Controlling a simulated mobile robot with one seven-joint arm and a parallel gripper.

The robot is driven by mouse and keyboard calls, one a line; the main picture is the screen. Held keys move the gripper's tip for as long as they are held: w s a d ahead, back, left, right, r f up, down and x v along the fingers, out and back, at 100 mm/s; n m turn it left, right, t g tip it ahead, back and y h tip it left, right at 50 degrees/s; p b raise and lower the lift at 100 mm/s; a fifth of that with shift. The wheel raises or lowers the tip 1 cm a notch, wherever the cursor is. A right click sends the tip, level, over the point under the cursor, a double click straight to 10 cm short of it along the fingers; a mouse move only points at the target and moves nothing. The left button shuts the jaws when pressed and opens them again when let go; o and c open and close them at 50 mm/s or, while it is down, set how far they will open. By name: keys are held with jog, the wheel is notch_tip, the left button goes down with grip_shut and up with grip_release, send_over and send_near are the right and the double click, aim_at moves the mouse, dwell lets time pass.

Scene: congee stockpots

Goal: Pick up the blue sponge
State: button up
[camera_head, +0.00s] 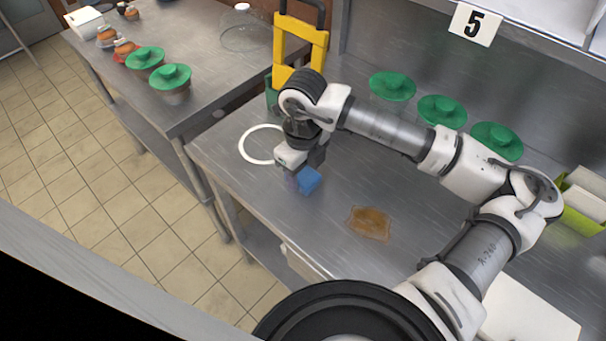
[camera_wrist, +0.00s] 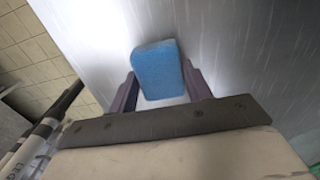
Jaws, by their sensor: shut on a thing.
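The blue sponge (camera_head: 309,180) is at the left part of the steel counter, at the tip of my gripper (camera_head: 299,181). In the wrist view the sponge (camera_wrist: 158,70) sits between the two dark fingers of my gripper (camera_wrist: 160,88), which are shut on it. The sponge's lower end is hidden between the fingers. I cannot tell whether it touches the counter or is lifted a little.
A brown spill (camera_head: 369,223) lies on the counter (camera_head: 330,240) to the right of the sponge. A white ring (camera_head: 246,148) lies to its left. Several green-lidded pots (camera_head: 441,110) line the back. A yellow frame (camera_head: 299,45) stands behind my gripper.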

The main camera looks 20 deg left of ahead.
jog(key=shift+r, duration=0.15)
notch_tip(320, 180, up, 20)
jog(key=b, duration=0.3)
